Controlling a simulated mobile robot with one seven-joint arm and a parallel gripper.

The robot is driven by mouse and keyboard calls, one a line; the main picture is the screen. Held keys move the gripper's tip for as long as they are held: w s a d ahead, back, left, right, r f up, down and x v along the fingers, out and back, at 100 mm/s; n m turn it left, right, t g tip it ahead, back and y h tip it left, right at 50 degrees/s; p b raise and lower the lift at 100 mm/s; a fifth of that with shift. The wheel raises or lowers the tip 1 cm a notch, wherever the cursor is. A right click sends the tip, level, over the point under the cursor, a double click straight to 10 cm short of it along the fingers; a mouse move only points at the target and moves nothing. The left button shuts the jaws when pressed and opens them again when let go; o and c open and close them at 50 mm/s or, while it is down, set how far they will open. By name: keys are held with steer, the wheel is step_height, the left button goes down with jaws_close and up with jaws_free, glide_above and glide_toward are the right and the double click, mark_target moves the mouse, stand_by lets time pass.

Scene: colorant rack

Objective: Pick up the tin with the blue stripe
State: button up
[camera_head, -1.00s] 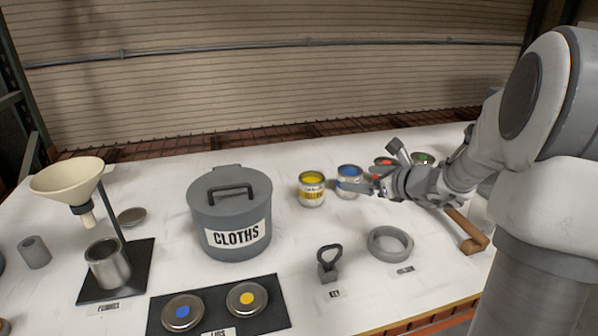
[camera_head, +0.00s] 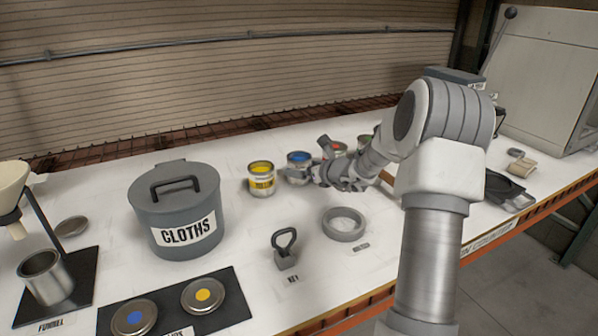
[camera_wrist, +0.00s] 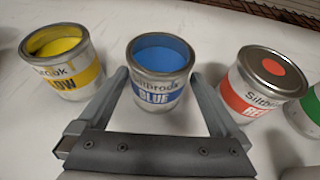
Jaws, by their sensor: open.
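The tin with the blue stripe (camera_wrist: 160,76) stands upright and open on the bench, with blue paint inside and a band reading BLUE. It also shows in the head view (camera_head: 299,161), partly hidden behind my gripper. My gripper (camera_wrist: 160,80) is open, with one finger on each side of the blue tin's lower part in the wrist view. The fingers appear close to its sides, but I cannot tell whether they touch. In the head view my gripper (camera_head: 318,172) is low beside the tin.
An open yellow tin (camera_wrist: 62,62) stands to the left and a lidded red tin (camera_wrist: 262,80) to the right. A green tin (camera_wrist: 308,108) is at the right edge. A grey cloths bin (camera_head: 178,215), a key tool (camera_head: 285,250) and a grey ring (camera_head: 344,224) stand nearer.

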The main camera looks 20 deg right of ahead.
steer(key=shift+x, duration=2.7)
steer(key=shift+a, duration=0.1)
steer(key=c, duration=1.3)
steer(key=shift+r, duration=0.25)
